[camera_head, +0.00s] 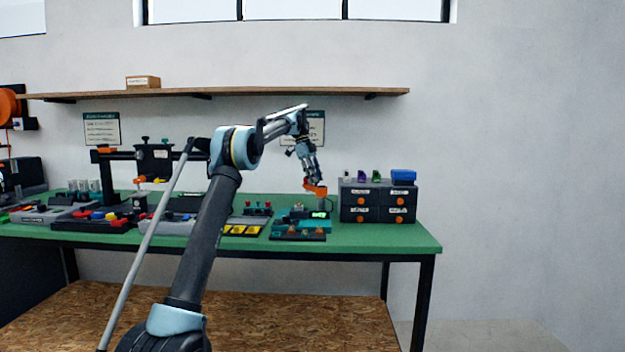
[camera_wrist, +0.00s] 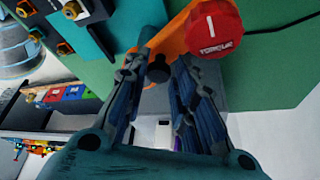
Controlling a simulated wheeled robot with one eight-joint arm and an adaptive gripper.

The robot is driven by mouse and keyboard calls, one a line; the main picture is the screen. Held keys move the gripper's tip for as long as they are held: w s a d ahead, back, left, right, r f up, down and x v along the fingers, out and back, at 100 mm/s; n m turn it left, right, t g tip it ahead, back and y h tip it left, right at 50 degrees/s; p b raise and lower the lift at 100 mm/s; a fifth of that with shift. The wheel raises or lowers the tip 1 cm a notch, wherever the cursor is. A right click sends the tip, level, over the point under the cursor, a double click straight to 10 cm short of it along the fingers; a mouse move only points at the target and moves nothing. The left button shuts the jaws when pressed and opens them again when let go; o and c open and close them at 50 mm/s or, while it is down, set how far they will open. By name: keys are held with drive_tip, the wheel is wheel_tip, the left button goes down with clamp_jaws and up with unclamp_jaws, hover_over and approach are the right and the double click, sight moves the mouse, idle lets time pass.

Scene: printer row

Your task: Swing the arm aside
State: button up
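My gripper (camera_head: 314,180) hangs at the end of my arm, over the back right part of the green bench (camera_head: 415,240), left of the dark drawer unit. In the wrist view my gripper (camera_wrist: 161,62) has its two fingers apart, with a gap between them. An orange thing (camera_head: 316,189) is right at the fingertips; it also shows in the wrist view (camera_wrist: 176,32) beyond the fingers. A small dark round part (camera_wrist: 158,72) shows in the gap. I cannot tell whether the fingers touch either one.
A red round piece with white lettering (camera_wrist: 213,28) is close by the right finger. The drawer unit (camera_head: 377,204) stands just right, teal trays (camera_head: 298,236) in front. A wooden shelf (camera_head: 230,92) runs along the wall above. Space right of the bench is clear.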

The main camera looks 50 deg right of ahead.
drive_tip(key=shift+o, duration=1.2)
drive_tip(key=v, duration=0.7)
drive_tip(key=shift+w+r, duration=0.15)
drive_tip(key=shift+w, duration=0.05)
